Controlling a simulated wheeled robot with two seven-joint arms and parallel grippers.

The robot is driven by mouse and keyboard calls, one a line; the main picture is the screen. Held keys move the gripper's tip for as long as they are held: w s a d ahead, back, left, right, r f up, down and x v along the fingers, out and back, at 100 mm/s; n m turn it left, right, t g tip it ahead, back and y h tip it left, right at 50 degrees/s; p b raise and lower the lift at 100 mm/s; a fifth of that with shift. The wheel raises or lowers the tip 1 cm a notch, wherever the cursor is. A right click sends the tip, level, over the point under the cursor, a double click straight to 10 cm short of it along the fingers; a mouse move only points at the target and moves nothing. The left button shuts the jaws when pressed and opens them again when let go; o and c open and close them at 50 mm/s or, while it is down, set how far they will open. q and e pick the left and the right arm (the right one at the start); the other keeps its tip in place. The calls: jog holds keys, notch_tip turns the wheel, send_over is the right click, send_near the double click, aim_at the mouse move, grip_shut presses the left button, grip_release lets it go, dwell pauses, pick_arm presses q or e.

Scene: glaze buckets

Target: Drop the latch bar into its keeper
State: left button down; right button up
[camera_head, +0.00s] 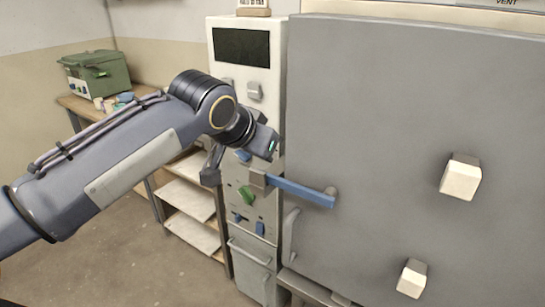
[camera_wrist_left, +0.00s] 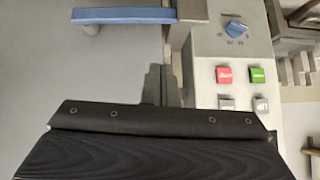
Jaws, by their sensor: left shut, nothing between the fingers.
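The blue latch bar (camera_head: 300,190) runs nearly level from its pivot on the large grey door to a grey keeper block (camera_head: 258,181) on the control panel. Its left end meets the block; I cannot tell how deep it sits. In the left wrist view the bar (camera_wrist_left: 125,15) lies across the top, ending at the keeper (camera_wrist_left: 192,10). My left gripper (camera_head: 264,141) is just above the keeper and bar, apart from them. Its closed, empty fingers show in the wrist view (camera_wrist_left: 161,80); in the head view they are hidden. My right gripper is out of view.
The grey kiln door (camera_head: 390,120) fills the right, with pale blocks protruding. A shelf with a green box (camera_head: 97,72) stands at the left behind my arm.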

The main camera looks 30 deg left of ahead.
pick_arm(q)
jog(key=shift+v, duration=1.65)
jog(key=shift+a, duration=0.1)
